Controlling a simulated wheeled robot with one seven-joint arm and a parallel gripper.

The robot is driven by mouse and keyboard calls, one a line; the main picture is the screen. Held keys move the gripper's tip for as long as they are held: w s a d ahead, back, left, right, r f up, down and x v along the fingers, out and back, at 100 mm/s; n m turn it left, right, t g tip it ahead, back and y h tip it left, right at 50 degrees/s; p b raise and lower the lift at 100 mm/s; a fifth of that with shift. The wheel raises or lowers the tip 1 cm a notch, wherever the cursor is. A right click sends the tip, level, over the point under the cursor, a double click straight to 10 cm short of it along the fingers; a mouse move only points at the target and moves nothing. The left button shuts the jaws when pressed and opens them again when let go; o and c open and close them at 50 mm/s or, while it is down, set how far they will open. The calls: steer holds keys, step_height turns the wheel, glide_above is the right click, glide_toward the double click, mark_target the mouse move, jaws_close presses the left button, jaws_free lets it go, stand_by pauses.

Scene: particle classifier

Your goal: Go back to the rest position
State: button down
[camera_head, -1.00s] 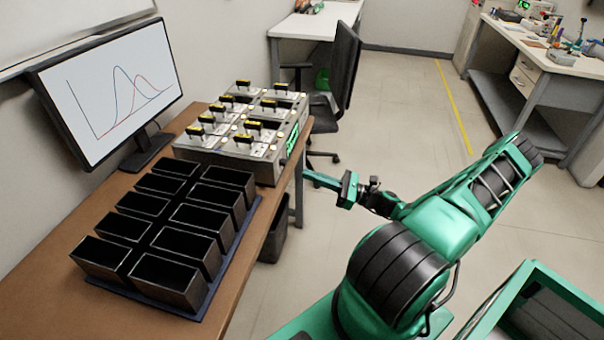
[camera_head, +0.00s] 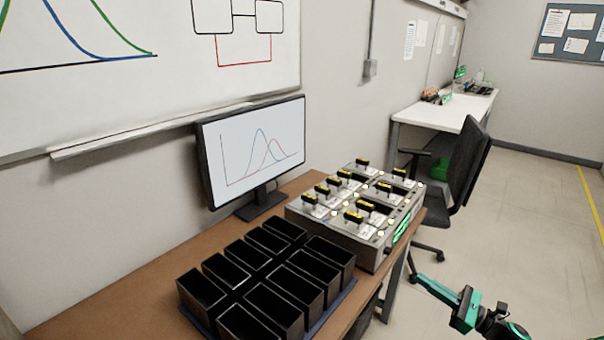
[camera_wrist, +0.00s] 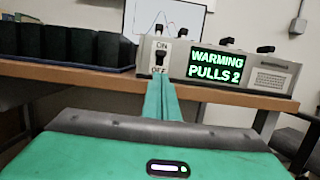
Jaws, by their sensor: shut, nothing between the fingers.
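My gripper (camera_head: 437,289) is at the lower right of the head view, in front of the table's right end and clear of it. In the wrist view its green fingers (camera_wrist: 161,100) lie together with nothing between them. The classifier machine (camera_head: 370,255) stands on the wooden table, with several black-and-yellow handles on top.
Several black bins (camera_head: 275,310) stand on the wooden table (camera_head: 110,312) left of the machine. A monitor (camera_head: 255,150) is behind them. A dark office chair (camera_head: 465,170) and a white desk (camera_head: 440,115) are beyond. The floor (camera_head: 540,220) at the right is clear.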

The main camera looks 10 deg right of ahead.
steer(key=s+a+f+n+g+h, duration=0.1)
steer(key=s+a+n+g+h, duration=0.2)
steer(key=s+a+n+g, duration=0.7)
steer(key=s+d+r+n+g+h, duration=0.2)
steer(key=s+r+n+h, duration=0.3)
steer(key=r, duration=0.6)
steer(key=s+d+r+n+g+h, duration=0.2)
steer(key=s+r+n+h, duration=0.3)
steer(key=s+r, duration=0.4)
steer(key=shift+s+d+r+n+g+h, duration=0.25)
steer(key=shift+r+n+g, duration=0.4)
steer(key=shift+r, duration=0.8)
